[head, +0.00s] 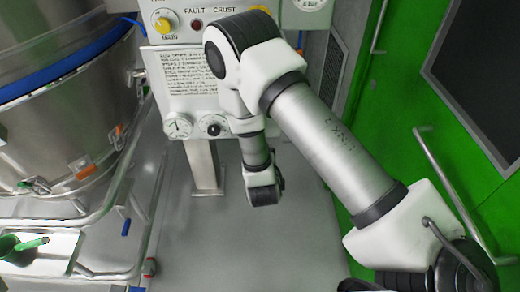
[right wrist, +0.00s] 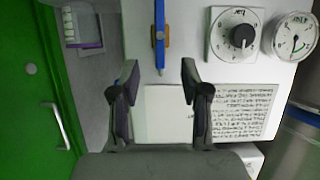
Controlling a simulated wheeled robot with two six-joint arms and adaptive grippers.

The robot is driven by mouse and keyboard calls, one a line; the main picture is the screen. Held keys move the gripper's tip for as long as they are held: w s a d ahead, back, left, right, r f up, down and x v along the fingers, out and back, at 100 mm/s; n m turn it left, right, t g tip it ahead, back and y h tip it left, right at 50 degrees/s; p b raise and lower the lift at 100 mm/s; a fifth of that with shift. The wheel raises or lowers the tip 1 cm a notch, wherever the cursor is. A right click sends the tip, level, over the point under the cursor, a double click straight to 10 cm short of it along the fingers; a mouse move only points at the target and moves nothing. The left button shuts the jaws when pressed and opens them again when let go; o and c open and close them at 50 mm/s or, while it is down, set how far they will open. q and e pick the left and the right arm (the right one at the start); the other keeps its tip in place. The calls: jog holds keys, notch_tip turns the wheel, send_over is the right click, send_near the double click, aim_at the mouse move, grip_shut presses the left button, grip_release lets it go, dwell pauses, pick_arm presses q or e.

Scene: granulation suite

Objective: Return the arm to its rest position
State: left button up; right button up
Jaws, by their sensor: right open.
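My right arm reaches in from the right in the head view and bends in front of the white control panel (head: 180,62). Its gripper is hidden from the head camera. In the right wrist view my right gripper (right wrist: 160,73) is open with nothing between its fingers. It faces the panel, which also shows there (right wrist: 195,70). A blue bar (right wrist: 159,32) on an orange mount lies just beyond the fingertips, and I cannot tell the exact gap. My left arm and gripper are not in view.
A steel vessel (head: 60,135) with tube rails stands at the left. The panel carries a gauge (head: 178,125) and a dial (head: 213,126). A green door (head: 400,100) with handles is at the right.

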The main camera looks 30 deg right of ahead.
dwell(0.3)
jog(key=s+a+f+n+g+y+p, duration=0.1)
jog(key=s+a+f+n+g+y, duration=0.1)
jog(key=s, duration=0.7)
jog(key=s+a+f+n+g+y+p, duration=0.2)
jog(key=s+f+g, duration=0.3)
jog(key=s, duration=0.4)
jog(key=s+a+f+n+g+y+p, duration=0.1)
jog(key=s+a+f+g+y, duration=0.2)
jog(key=s, duration=0.7)
jog(key=shift+a+f+n+g+p, duration=0.4)
jog(key=shift+a+f+g, duration=0.3)
jog(key=shift+f, duration=0.2)
jog(key=shift+w+d, duration=0.1)
